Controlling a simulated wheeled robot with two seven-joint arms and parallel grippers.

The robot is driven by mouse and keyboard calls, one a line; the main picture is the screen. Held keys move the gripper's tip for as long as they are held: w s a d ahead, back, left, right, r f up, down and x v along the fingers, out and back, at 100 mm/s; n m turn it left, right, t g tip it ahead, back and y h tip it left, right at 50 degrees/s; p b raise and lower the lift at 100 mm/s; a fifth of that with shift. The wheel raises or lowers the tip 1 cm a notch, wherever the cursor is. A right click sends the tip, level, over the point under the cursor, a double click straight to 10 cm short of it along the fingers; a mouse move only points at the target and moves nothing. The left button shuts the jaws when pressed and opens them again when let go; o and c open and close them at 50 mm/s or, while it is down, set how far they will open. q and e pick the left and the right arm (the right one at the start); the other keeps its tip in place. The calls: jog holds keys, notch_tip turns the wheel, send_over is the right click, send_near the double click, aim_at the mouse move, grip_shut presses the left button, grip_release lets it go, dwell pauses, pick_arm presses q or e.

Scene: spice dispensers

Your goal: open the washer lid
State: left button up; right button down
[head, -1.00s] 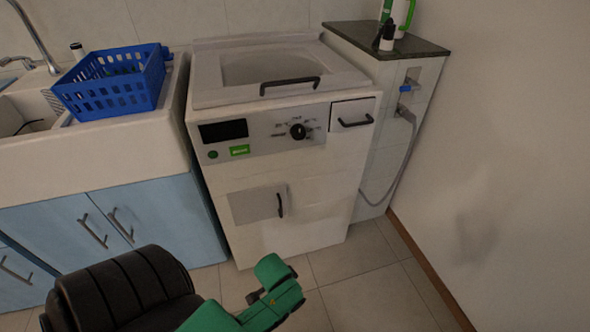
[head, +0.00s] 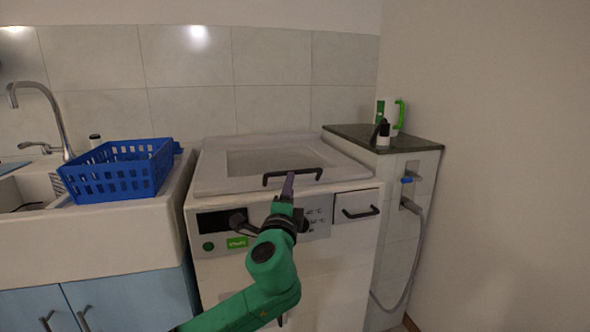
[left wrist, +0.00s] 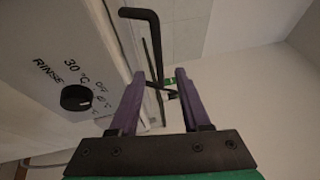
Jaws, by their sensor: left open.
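The white washer (head: 340,260) stands in the middle of the head view. Its lid (head: 215,180) lies flat and closed on top, with a pale inset panel and a black bar handle (head: 312,172) along the front edge. My left gripper (head: 289,182) is open and reaches up from below to the handle's middle. In the left wrist view, the handle (left wrist: 153,35) runs down toward the space between the purple fingers of the gripper (left wrist: 160,76). I cannot tell whether the fingers touch it. My right gripper is out of view.
A blue basket (head: 118,175) sits on the sink counter at left. A dark-topped side cabinet (head: 408,143) at right holds a dark bottle (head: 384,137) and a green-handled container (head: 400,113). A tiled wall (head: 275,95) stands behind the washer. A control knob (left wrist: 76,97) is beside the gripper.

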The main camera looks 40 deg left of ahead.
aim_at(295, 180)
pick_arm(q)
jog(key=x, duration=1.1)
jog(key=shift+w+a+f+p, duration=0.15)
jog(key=shift+f+p, duration=0.05)
jog(key=shift+p, duration=0.1)
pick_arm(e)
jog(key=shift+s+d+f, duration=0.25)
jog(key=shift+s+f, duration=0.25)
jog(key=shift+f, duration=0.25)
pick_arm(q)
grip_shut()
jog(key=shift+f, duration=0.1)
